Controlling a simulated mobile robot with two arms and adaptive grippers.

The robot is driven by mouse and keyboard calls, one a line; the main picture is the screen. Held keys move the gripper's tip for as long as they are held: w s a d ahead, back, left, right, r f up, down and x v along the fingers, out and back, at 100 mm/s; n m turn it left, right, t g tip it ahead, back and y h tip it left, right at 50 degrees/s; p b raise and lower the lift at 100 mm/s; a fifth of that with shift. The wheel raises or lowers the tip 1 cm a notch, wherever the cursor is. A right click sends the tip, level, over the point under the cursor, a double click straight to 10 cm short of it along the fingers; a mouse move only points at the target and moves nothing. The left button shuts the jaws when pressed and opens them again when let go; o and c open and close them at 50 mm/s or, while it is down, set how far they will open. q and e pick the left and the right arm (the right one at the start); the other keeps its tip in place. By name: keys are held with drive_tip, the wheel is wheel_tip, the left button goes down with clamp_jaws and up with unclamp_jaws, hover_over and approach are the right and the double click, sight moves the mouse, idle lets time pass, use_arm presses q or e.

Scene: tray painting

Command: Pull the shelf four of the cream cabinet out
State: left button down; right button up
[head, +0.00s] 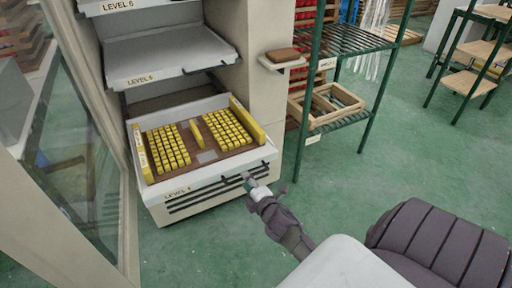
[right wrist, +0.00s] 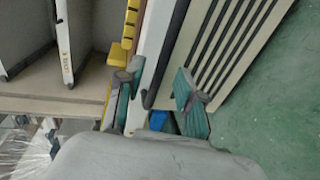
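The cream cabinet (head: 265,92) stands at the left of the head view. Its shelf labelled Level 4 (head: 215,184) is low down and juts out of the cabinet, with rows of yellow blocks (head: 228,130) on a brown board. A dark handle bar runs along the right part of its front. My right gripper (head: 249,182) is at this handle near the shelf's right front corner. In the right wrist view its teal fingers (right wrist: 163,84) are spread, with the dark handle (right wrist: 168,48) between them, closer to the left finger. My left gripper is not in view.
Another grey shelf (head: 165,52) sits above in the cabinet. A green rack (head: 340,42) with wooden trays stands to the right. A glass-panelled frame (head: 75,150) is close on the left. The green floor in front of the shelf is clear.

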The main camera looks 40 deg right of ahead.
drive_tip(key=v, duration=0.9)
drive_tip(key=shift+s, duration=0.2)
drive_tip(key=shift+a, duration=0.1)
